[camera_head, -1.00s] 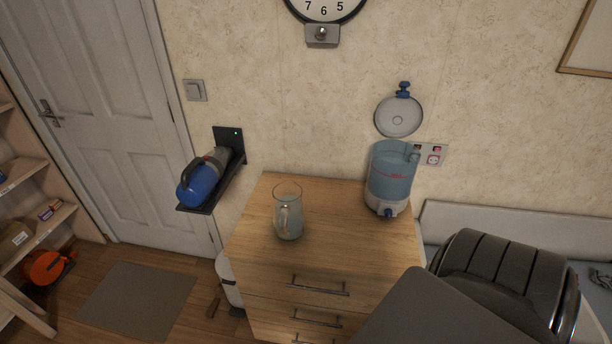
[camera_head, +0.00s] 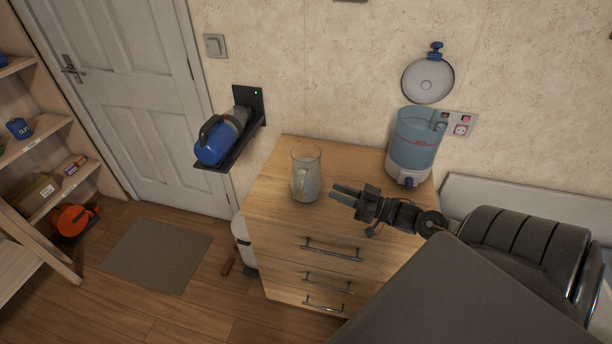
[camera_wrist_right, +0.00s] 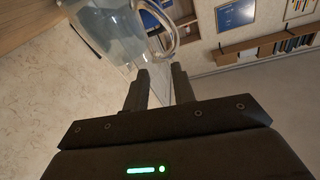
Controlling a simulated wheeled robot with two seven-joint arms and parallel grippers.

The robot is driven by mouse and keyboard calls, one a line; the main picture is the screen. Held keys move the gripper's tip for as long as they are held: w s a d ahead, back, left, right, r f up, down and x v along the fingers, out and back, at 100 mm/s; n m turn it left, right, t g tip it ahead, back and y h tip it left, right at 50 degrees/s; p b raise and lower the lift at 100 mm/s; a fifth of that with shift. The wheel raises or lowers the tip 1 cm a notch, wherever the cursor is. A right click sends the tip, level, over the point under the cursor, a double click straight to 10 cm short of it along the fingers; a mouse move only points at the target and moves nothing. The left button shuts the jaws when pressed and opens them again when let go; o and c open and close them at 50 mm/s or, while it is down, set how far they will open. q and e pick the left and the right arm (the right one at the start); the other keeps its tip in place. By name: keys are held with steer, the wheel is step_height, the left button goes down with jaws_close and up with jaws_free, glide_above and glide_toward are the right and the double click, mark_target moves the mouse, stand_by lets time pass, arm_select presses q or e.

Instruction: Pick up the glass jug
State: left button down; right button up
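The glass jug (camera_head: 306,174) stands upright on top of the wooden drawer cabinet, with its handle facing the front left. It is clear glass. My right gripper (camera_head: 338,192) is just to the right of the jug in the head view, with its fingers pointing at it. In the right wrist view the jug (camera_wrist_right: 112,32) and its curved handle lie just beyond the fingertips (camera_wrist_right: 161,76). The two fingers are apart with nothing between them. My left gripper is not in view.
The wooden drawer cabinet (camera_head: 262,205) has free room around the jug. A blue-topped water dispenser (camera_head: 413,145) stands at its back right. A blue vacuum (camera_head: 216,140) sits on a black wall shelf to the left. A shelving unit is at the far left.

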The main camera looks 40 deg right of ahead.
mark_target(301, 198)
steer(key=shift+w+a+n+g+y+b, duration=0.5)
steer(key=shift+w+a+n, duration=0.6)
steer(key=shift+w, duration=0.25)
steer(key=shift+w+a+n+g+y+b, duration=0.35)
steer(key=shift+w+a+n+g+b, duration=0.2)
steer(key=shift+w+a+n, duration=0.6)
steer(key=shift+w+a+n+g+y+b, duration=0.5)
steer(key=shift+w+a+n, duration=0.35)
steer(key=shift+w+a, duration=0.65)
steer(key=shift+w, duration=0.35)
jaws_close()
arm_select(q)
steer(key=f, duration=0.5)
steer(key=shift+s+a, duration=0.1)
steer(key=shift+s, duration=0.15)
arm_select(e)
steer(key=shift+w+r, duration=0.1)
steer(key=shift+r, duration=0.05)
